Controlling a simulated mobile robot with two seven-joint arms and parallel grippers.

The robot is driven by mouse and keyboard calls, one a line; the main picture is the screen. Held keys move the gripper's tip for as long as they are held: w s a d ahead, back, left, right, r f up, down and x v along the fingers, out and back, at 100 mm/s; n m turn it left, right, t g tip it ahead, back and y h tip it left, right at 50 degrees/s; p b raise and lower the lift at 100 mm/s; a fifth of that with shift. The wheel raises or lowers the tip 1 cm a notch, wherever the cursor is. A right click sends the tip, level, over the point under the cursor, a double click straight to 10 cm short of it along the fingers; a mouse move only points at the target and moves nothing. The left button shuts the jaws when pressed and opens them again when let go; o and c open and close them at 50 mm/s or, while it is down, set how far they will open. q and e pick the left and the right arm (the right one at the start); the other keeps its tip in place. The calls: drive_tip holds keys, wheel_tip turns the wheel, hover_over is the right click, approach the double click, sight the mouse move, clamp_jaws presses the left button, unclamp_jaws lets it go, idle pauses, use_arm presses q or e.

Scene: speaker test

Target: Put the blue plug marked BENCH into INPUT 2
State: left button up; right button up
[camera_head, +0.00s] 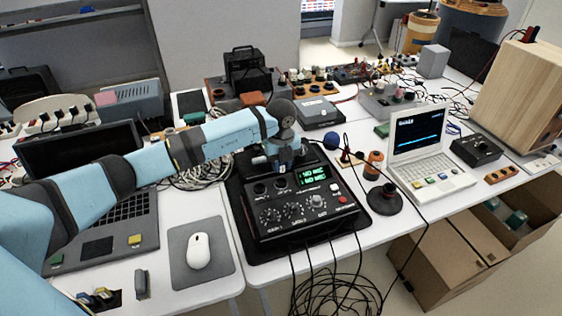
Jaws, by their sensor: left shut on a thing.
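The black audio unit (325,227) lies on a black mat. It has a green display (313,177), several knobs and a row of round sockets near its back edge. My left gripper (284,166) points down over the back part of this panel, left of the display. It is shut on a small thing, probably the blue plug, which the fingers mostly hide. I cannot read BENCH or INPUT 2, nor tell whether the plug touches a socket. My right gripper is not in view.
A mouse (198,251) lies on a grey pad at left. Black cables (330,292) hang off the front edge. Gear crowds the back.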

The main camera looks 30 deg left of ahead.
sight(281, 173)
use_arm(q)
drive_tip(key=shift+f+b, duration=0.85)
drive_tip(key=shift+f, duration=1)
drive_tip(key=shift+f+b, duration=0.2)
drive_tip(key=shift+b, duration=0.1)
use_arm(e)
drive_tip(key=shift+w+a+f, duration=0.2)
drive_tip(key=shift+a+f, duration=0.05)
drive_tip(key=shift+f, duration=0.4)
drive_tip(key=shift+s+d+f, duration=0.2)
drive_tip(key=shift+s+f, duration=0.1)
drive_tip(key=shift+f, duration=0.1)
use_arm(q)
drive_tip(key=shift+f, duration=0.3)
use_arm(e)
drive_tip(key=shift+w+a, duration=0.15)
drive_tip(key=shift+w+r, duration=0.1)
use_arm(q)
drive_tip(key=o, duration=1)
